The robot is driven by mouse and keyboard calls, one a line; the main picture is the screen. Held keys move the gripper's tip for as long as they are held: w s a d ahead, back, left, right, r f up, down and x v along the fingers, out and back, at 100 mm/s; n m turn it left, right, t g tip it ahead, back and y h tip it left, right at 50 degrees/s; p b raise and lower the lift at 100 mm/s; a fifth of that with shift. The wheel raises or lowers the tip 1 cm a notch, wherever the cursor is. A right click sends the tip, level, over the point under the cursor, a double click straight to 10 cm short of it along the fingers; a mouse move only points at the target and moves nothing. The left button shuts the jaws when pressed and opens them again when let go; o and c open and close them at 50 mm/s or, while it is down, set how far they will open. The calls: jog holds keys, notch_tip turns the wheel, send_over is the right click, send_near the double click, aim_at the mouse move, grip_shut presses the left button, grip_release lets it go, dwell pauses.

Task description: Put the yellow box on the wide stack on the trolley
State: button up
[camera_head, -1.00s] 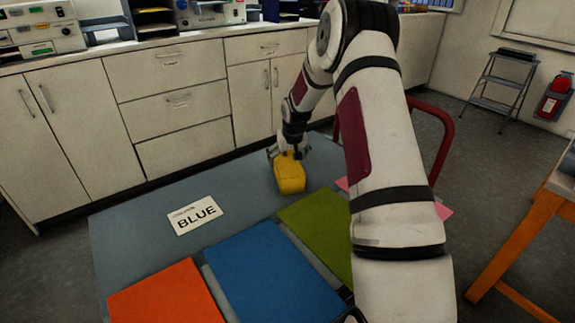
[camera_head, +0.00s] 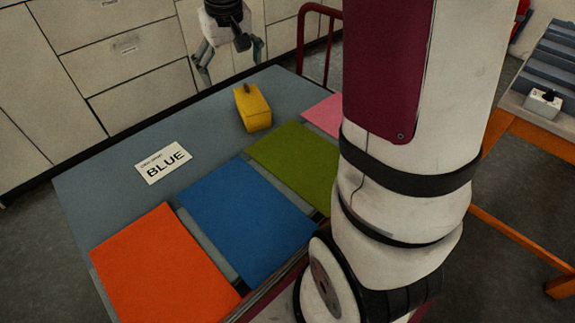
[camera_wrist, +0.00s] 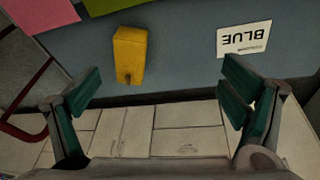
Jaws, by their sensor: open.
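The yellow box (camera_head: 253,109), with a small dark knob, sits on the bare grey-blue top of the trolley (camera_head: 110,185), behind the green stack (camera_head: 293,160). The blue stack (camera_head: 245,215), orange stack (camera_head: 160,270) and part of a pink stack (camera_head: 325,112) also lie there. I cannot tell which is the wide stack. My gripper (camera_head: 231,58) is open and empty, raised behind and above the box, apart from it. In the wrist view the yellow box (camera_wrist: 129,55) lies beyond the spread fingers of the gripper (camera_wrist: 163,78).
A white card reading BLUE (camera_head: 163,162) lies left of the box. The trolley's red handle (camera_head: 318,10) rises at its far right. Cabinets (camera_head: 90,60) stand close behind. An orange-legged table (camera_head: 530,130) stands at right. My arm hides the trolley's right side.

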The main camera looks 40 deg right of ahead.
jog(key=s+a+r+n, duration=0.1)
jog(key=s+a+r, duration=0.25)
jog(key=s, duration=0.45)
jog(key=s+a+r, duration=0.2)
jog(key=s+a, duration=0.3)
jog(key=s, duration=0.3)
jog(key=s+a+f+n+g+y, duration=0.1)
jog(key=s+a, duration=0.3)
jog(key=s, duration=1.2)
jog(key=shift+a+f, duration=0.2)
jog(key=shift+f, duration=0.5)
